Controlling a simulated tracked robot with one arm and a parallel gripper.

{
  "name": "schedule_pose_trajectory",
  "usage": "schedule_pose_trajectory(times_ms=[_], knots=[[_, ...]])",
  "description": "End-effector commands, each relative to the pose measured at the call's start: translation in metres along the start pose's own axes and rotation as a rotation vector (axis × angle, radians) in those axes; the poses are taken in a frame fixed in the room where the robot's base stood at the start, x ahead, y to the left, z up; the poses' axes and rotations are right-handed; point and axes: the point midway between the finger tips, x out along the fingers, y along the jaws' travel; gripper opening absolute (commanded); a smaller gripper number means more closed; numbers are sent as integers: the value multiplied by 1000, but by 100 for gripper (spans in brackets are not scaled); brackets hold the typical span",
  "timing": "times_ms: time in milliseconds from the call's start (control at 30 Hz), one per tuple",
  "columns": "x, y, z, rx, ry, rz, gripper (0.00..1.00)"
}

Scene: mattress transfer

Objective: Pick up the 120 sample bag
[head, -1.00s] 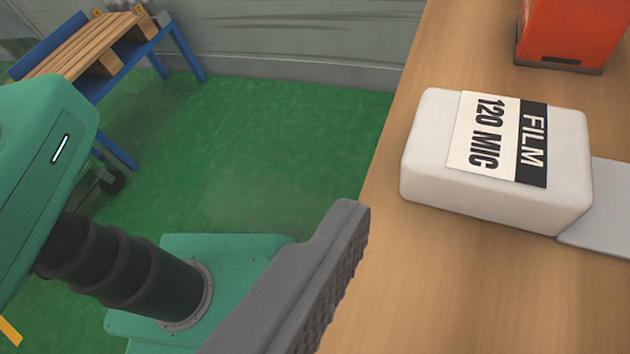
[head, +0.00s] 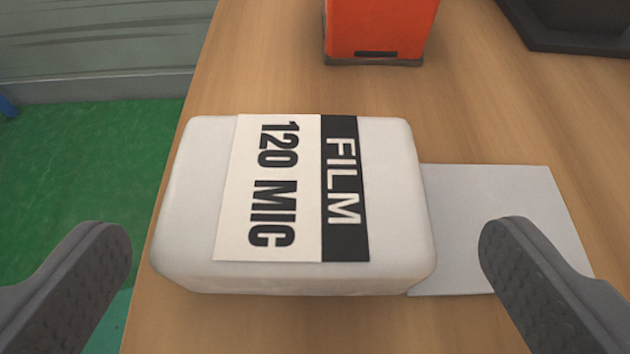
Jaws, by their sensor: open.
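The 120 sample bag (head: 190,200) is a white, rounded block lying flat on the wooden table. Its top label reads "FILM 120 MIC", turned sideways in the picture. It sits near the table's left edge, in the middle of the head view. My gripper (head: 305,270) is open, with one grey finger at the lower left and the other at the lower right. The bag lies ahead of and between the fingers, and nothing is held. The right part of the bag borders a flat light-grey sheet.
The light-grey sheet (head: 500,220) lies on the table (head: 480,110) at the bag's right. An orange box-like object (head: 378,28) stands behind the bag. A black object (head: 580,25) is at the back right. Green floor (head: 80,150) lies beyond the table's left edge.

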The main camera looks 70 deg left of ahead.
Motion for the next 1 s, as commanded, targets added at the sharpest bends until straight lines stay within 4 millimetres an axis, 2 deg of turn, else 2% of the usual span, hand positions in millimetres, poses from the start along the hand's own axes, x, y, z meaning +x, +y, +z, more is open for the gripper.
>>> schedule_pose_trajectory(times_ms=[500,867,900,1000], knots=[[48,-2,2,0,0,-4,100],[53,-1,2,1,-1,-2,100],[53,-1,2,1,-1,-2,97],[53,-1,2,1,-1,-3,69]])
